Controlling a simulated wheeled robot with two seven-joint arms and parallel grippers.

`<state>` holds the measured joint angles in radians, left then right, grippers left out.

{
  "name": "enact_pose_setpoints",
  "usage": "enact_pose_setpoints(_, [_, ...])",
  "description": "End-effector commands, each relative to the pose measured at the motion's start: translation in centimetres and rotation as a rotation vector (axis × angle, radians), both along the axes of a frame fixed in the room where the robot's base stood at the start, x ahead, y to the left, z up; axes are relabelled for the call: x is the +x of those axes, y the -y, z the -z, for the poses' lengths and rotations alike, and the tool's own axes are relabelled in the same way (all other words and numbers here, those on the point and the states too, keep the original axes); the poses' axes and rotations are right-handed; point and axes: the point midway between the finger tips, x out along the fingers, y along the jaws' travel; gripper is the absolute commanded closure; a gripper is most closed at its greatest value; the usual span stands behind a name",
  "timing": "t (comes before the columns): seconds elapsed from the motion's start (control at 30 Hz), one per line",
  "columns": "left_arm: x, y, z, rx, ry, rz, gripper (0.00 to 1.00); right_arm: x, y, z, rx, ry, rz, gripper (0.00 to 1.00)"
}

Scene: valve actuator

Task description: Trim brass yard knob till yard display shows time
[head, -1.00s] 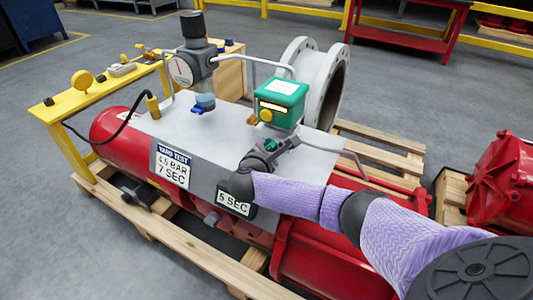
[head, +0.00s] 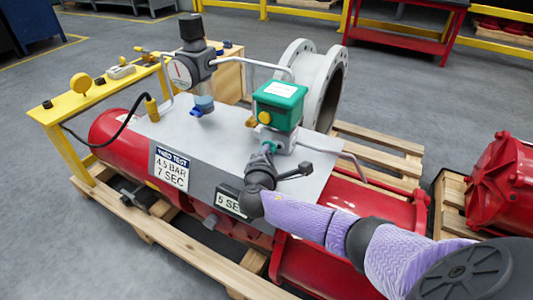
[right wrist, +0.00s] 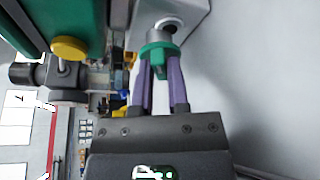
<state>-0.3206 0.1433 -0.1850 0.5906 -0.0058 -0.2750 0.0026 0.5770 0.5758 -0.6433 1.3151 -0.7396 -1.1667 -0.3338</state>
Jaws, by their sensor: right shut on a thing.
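My right gripper (right wrist: 160,80) is shut on a grey stem with a green collar (right wrist: 158,50), below the green box (head: 279,103). A small brass-coloured piece (head: 251,122) sits left of the box. A dark panel (head: 231,203) reads "5 SE", its end hidden by my right arm. A plate (head: 172,168) reads "YARD TEST 4.5 BAR 7 SEC". My left gripper is out of view.
A grey gauge and regulator (head: 190,66) stand left of the box, with thin pipes around. A large flanged pipe (head: 298,62) is behind. A yellow bench (head: 105,92) stands at the left.

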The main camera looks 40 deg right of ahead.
Motion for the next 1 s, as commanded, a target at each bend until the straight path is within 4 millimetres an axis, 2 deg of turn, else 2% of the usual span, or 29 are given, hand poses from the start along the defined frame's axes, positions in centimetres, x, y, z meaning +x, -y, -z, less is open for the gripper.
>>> enact_pose_setpoints(0.27, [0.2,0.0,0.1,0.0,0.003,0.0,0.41,0.0,0.0,0.1,0.007,0.013,0.0,1.0])
enact_pose_setpoints(0.3, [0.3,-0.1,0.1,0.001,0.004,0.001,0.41,-0.1,0.0,0.1,0.007,0.013,0.0,0.77])
enact_pose_setpoints(0.43, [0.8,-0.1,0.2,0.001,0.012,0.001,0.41,0.0,0.0,0.1,0.007,0.013,0.001,0.49])
enact_pose_setpoints(0.47, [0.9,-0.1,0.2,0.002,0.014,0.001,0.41,0.0,0.0,0.1,0.007,0.013,0.001,0.46])
enact_pose_setpoints(0.77, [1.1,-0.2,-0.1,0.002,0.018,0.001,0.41,-0.3,-0.3,-0.2,0.007,0.012,0.0,0.46])
enact_pose_setpoints(1.0, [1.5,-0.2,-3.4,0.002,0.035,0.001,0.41,-4.0,-4.4,-1.6,0.01,0.013,-0.003,0.46])
